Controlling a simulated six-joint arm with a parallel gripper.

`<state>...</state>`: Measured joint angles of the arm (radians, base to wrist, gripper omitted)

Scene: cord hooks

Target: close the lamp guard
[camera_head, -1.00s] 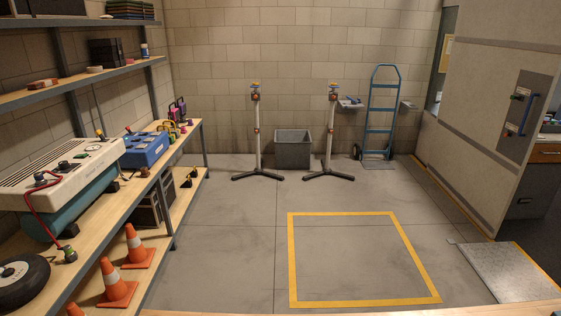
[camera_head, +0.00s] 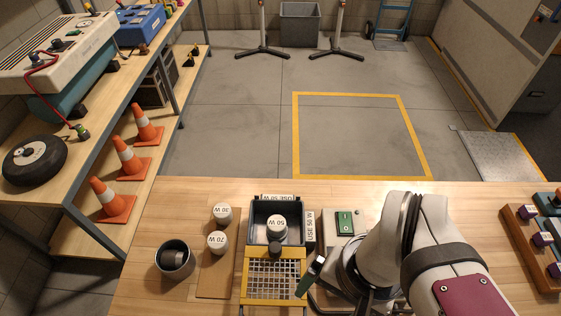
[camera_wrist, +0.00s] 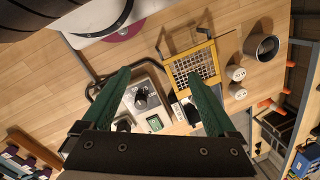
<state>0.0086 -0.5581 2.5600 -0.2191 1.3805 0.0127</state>
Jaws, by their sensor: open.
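The lamp guard (camera_head: 258,281) is a yellow-framed wire mesh. It lies folded open in front of the dark lamp box (camera_head: 254,222), leaving the box uncovered. A white bulb (camera_head: 277,224) marked 50 W sits in the box. A dark round knob (camera_head: 275,250) is where the guard meets the box. The guard's mesh also shows in the wrist view (camera_wrist: 190,68), beside the right finger. My gripper (camera_wrist: 159,73) is open and empty, its green fingers spread above the bench. In the head view, one green finger shows just right of the guard; my arm hides the rest.
White bulbs marked 30 W (camera_head: 222,213) and 70 W (camera_head: 217,242) stand on a wooden board left of the box. A dark cup (camera_head: 160,262) is farther left. A panel with a green switch (camera_head: 345,222) stands right of the box. A purple-knobbed rack (camera_head: 520,240) is far right.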

